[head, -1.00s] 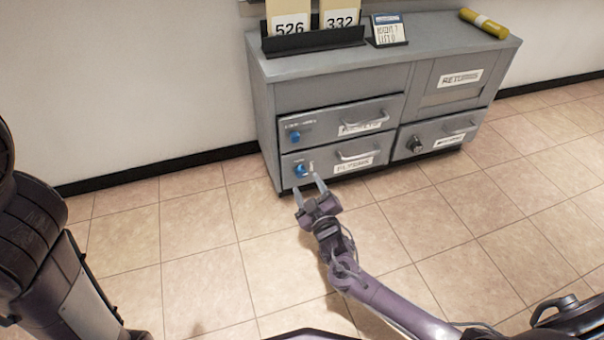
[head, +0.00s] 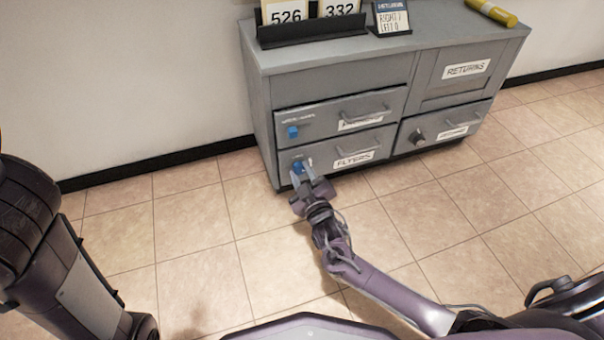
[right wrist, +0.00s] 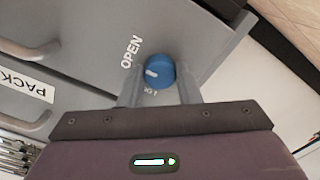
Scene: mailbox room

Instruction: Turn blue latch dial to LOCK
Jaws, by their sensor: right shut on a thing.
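A blue latch dial (head: 299,167) sits on the front of the lower left drawer (head: 347,146), labelled FLYERS. My right gripper (head: 303,173) is at this dial, with its fingers shut on the dial's two sides. In the right wrist view the blue dial (right wrist: 160,70) shows between the fingers (right wrist: 159,90). Its white mark points left in the picture. The word OPEN stands up and left of the dial; a second label under it is partly hidden by the gripper. My left gripper is out of view; only part of the left arm shows.
A second blue dial (head: 292,132) is on the drawer above. A dark knob (head: 418,138) is on the right drawer. Drawer handles (head: 358,149) stick out. The tiled floor in front is clear.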

